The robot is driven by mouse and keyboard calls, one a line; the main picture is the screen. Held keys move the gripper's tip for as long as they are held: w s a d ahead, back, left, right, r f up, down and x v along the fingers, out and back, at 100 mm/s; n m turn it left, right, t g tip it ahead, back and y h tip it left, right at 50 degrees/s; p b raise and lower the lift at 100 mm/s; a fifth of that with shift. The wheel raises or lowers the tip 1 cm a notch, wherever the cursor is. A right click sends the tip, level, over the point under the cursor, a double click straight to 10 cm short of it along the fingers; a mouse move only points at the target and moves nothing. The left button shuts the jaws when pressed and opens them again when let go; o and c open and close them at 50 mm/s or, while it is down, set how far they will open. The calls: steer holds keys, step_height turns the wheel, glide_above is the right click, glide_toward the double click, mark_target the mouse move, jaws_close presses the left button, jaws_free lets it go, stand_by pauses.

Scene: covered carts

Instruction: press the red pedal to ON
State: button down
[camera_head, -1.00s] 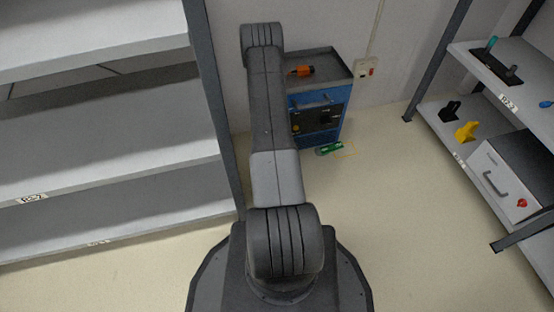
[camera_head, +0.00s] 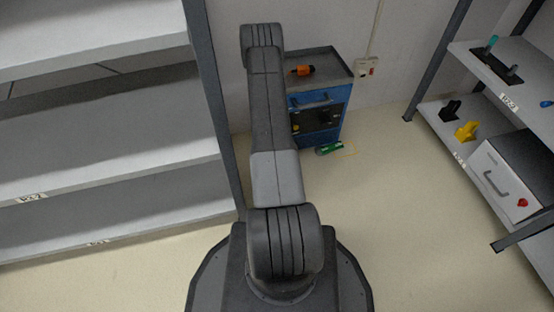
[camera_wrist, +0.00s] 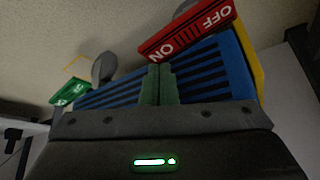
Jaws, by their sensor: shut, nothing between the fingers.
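The red pedal (camera_wrist: 187,30) is a red block with white OFF and ON lettering, in the upper middle of the wrist view. The lettering looks upside down there, with ON at the lower left end and OFF at the upper right. My gripper (camera_wrist: 158,85) shows as two dark green fingers shut together, with nothing between them. In the picture the fingertips lie just below the ON end; I cannot tell whether they touch it. In the head view my arm hides the gripper and the red pedal.
A blue cart (camera_head: 323,97) with an orange tool (camera_head: 302,70) on top stands by the wall. A green labelled item (camera_head: 329,149) lies at its foot. Shelves stand at left (camera_head: 110,150) and right (camera_head: 490,150).

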steer(key=shift+f+b, duration=0.65)
steer(key=shift+f, duration=0.25)
steer(key=shift+r, duration=0.1)
step_height(320, 180, up, 7)
steer(key=p, duration=0.6)
stand_by(0.3)
stand_by(0.4)
step_height(320, 180, down, 7)
steer(key=b, duration=0.6)
steer(key=shift+r, duration=0.15)
